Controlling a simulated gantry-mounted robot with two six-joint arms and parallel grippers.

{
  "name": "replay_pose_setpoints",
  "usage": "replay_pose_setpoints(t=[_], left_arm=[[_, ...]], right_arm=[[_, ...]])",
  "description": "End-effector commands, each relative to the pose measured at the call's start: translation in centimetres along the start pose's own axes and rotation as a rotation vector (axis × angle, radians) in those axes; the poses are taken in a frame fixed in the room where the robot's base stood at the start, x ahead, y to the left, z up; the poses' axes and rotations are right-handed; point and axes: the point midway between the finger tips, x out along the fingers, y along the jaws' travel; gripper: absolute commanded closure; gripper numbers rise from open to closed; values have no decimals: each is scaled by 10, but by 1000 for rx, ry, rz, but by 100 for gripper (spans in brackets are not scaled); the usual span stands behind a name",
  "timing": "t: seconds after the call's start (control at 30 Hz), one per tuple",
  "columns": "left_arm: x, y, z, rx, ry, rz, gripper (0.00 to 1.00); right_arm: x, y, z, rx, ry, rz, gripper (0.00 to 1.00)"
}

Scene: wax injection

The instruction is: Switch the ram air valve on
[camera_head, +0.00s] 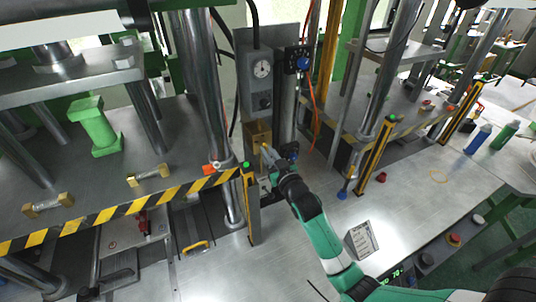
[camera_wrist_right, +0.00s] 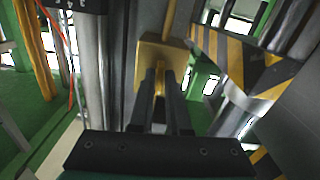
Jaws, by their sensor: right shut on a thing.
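The ram air valve is a brass block (camera_head: 258,132) below a round gauge on a grey panel, at the upper middle of the head view. It also shows in the right wrist view as a brass block (camera_wrist_right: 163,47). My right gripper (camera_head: 268,154) reaches up to it from below right. In the right wrist view its two dark fingers (camera_wrist_right: 160,84) are shut on the brass valve handle (camera_wrist_right: 160,76), which sticks out from the block. The fingers hide part of the handle, and I cannot tell its exact angle. My left gripper is not in view.
A dial gauge (camera_head: 262,69) sits above the valve. A blue knob (camera_head: 303,63) is on a black box to the right. A yellow-black post (camera_head: 251,200) and a steel column (camera_head: 207,80) stand left of my right arm. Bare metal table (camera_head: 400,215) lies to the right.

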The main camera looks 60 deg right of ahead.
Motion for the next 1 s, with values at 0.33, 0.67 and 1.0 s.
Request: replay_pose_setpoints(t=[0.33,0.67,1.0], left_arm=[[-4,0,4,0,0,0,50],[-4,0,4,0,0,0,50],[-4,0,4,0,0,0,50]], right_arm=[[0,0,-1,105,3,0,100],[0,0,-1,114,3,0,100],[0,0,-1,112,2,0,59]])
